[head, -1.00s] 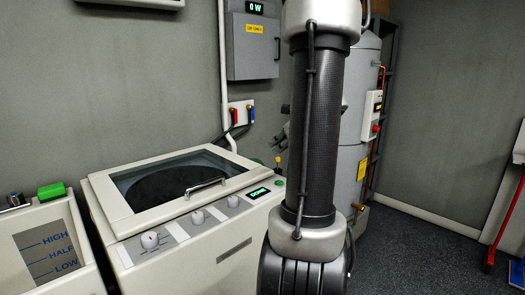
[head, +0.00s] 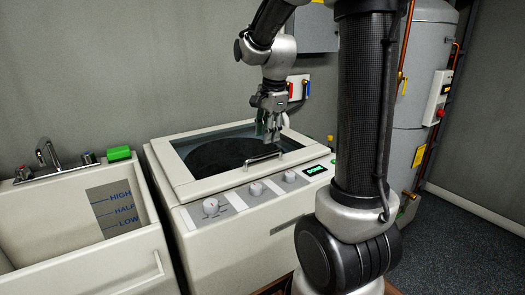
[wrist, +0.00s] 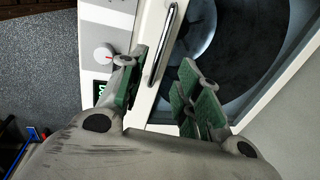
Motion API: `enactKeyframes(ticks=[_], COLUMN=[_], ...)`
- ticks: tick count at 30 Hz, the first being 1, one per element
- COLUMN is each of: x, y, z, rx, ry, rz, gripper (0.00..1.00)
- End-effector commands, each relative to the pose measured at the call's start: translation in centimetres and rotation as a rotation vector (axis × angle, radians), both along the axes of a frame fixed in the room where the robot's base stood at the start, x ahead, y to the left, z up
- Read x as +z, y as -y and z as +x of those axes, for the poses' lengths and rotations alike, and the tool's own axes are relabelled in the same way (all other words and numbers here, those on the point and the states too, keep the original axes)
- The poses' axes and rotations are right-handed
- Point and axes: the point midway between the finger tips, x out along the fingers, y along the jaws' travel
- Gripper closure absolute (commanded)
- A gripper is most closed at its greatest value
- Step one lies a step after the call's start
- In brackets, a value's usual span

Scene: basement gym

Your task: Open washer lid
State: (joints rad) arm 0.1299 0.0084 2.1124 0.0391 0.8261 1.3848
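The white top-loading washer (head: 232,215) stands in the middle of the head view. Its lid (head: 210,186), a pale frame around a dark see-through window, lies shut. A silver bar handle (head: 265,159) is fixed along the lid's front edge. My gripper (head: 268,137) points down over the lid, close to the handle. In the wrist view my gripper (wrist: 163,60) is open, with its green-padded fingers apart. The handle (wrist: 163,45) appears between the fingers there, with no visible contact. The drum shows dark through the window (wrist: 235,50).
A utility sink (head: 75,225) stands left of the washer, with a green block (head: 118,153) on its back corner. A tank (head: 418,90) with pipes stands at the right. The washer's panel has several knobs and a lit display (head: 315,170). Dark floor (head: 450,245) is open at right.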

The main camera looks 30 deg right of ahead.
Motion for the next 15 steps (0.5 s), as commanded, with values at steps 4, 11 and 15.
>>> enactKeyframes(ticks=[4,11,15], x=[-2.3,-5.9,-7.0], y=[0.0,-0.1,-0.1], z=[0.3,1.1,1.3], rx=[0.003,0.002,0.002], ry=[-0.005,-0.004,-0.003], rz=[0.001,0.003,0.003], gripper=[0.67,0.67,0.67])
